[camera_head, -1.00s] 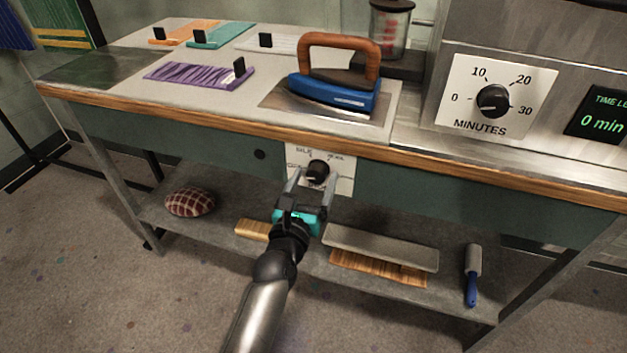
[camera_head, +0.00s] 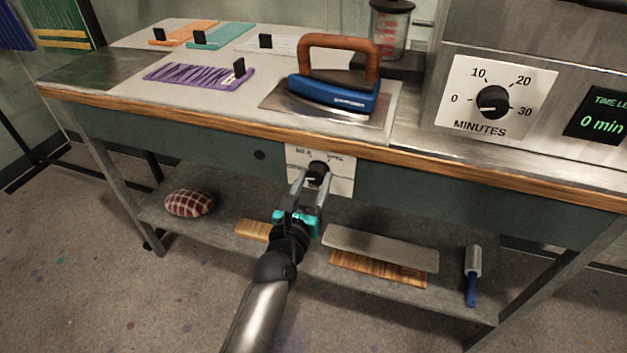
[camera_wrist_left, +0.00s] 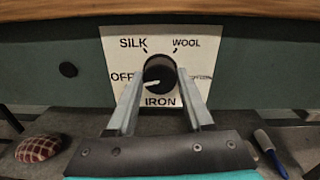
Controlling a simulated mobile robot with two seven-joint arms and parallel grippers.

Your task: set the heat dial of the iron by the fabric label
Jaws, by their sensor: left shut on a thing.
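The heat dial (camera_head: 318,174) is a black knob on a white plate (camera_head: 340,180) on the table's green front, below the iron (camera_head: 333,90). In the left wrist view the dial (camera_wrist_left: 159,70) is ringed by OFF, SILK, WOOL and a partly hidden word at right, with IRON below. Its white mark points left, roughly toward OFF. My left gripper (camera_head: 311,184) is shut on the dial, one finger each side; its fingers also show in the left wrist view (camera_wrist_left: 158,98). A purple pleated fabric (camera_head: 200,75) lies left of the iron; I cannot read a label on it.
Orange (camera_head: 184,33), teal (camera_head: 222,36) and white (camera_head: 285,44) fabrics lie at the back. A minutes dial (camera_head: 493,101) is at right. The lower shelf holds a plaid cushion (camera_head: 189,203), a grey board (camera_head: 380,248) and a blue-handled roller (camera_head: 472,275).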

